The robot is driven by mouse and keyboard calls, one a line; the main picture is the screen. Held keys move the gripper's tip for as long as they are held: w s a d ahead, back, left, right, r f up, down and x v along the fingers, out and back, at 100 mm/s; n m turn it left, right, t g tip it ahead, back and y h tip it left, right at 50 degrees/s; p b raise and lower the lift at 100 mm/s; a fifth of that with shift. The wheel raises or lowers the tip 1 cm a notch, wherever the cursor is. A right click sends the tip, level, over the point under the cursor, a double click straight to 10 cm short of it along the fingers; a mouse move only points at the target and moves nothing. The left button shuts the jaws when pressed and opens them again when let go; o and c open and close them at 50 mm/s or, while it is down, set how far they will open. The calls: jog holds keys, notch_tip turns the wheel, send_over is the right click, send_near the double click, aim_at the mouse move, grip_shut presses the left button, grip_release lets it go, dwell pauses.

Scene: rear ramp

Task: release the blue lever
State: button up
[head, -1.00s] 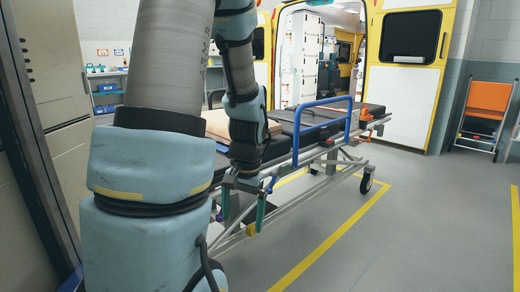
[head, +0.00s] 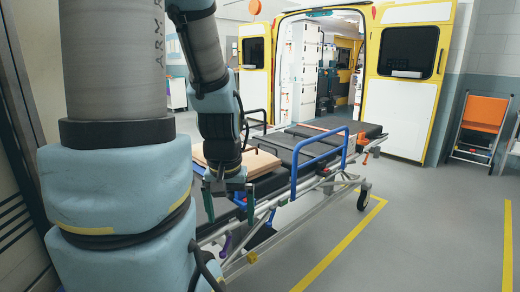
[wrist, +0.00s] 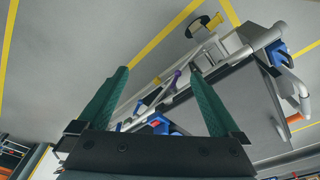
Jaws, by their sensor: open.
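The stretcher (head: 330,195) stands with its near end by my arm. A small blue lever-like part (head: 239,201) shows at its near side, close to my gripper (head: 230,218). In the wrist view a blue part (wrist: 159,125) appears between the two green fingers of my gripper (wrist: 160,74), near their base; I cannot tell its depth or whether it is the same part. A purple lever (head: 226,243) hangs lower on the frame and also shows in the wrist view (wrist: 175,81). My gripper is open and empty, its fingers pointing down and apart.
A blue side rail (head: 293,182) stands up along the stretcher's near side. A tan board (head: 258,163) lies on its near end. The yellow ambulance (head: 462,60) is behind, and an orange folding chair (head: 484,115) is at right. The floor at right is clear.

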notch_tip(320, 180, up, 8)
jog(key=p, duration=0.6)
jog(key=shift+r, duration=0.2)
